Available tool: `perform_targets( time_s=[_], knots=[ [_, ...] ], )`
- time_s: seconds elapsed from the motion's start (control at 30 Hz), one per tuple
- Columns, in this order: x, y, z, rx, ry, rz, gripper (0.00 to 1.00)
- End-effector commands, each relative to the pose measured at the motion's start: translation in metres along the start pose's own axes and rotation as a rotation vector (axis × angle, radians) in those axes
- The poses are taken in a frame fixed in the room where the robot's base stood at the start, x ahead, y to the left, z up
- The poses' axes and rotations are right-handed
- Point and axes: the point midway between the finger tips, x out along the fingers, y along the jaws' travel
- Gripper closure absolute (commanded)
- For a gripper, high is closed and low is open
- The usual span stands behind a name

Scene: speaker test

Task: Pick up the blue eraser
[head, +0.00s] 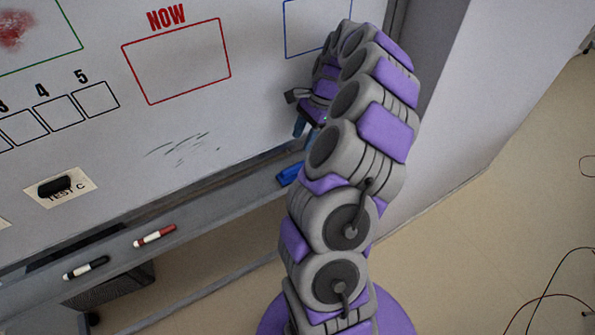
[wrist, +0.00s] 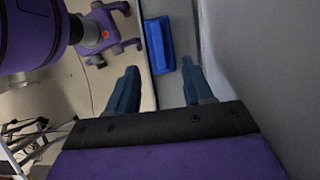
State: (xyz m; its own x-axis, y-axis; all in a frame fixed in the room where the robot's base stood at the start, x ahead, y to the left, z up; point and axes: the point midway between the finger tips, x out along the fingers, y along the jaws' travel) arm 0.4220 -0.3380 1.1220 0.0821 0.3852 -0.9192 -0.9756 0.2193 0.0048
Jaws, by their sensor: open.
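The blue eraser (head: 290,174) lies on the whiteboard's tray at its right end, partly hidden behind my arm in the head view. In the wrist view the blue eraser (wrist: 159,45) lies lengthwise on the grey tray, beyond the fingertips and between their lines. My gripper (wrist: 158,80) is open, its two blue fingers apart with nothing between them. In the head view my gripper (head: 304,126) shows in front of the board, above the eraser and apart from it, partly hidden by my arm.
The tray (head: 215,204) runs along the whiteboard (head: 250,125) and holds a red marker (head: 155,236) and a black marker (head: 86,267). A black object (head: 54,187) sits on the "TEST C" label. A dark bin (head: 120,288) stands below. Floor at right has cables.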

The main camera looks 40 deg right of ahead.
Motion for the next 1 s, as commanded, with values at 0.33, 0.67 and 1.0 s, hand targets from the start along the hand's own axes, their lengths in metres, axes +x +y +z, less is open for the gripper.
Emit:
perform_targets(
  time_s=[0.33,0.67,1.0],
  knots=[
    [0.063,0.002,0.009,-0.005,0.004,0.001,0.49],
    [0.081,-0.001,-0.004,-0.001,-0.005,0.003,0.49],
    [0.124,0.001,0.008,-0.004,0.005,0.001,0.49]
  ],
)
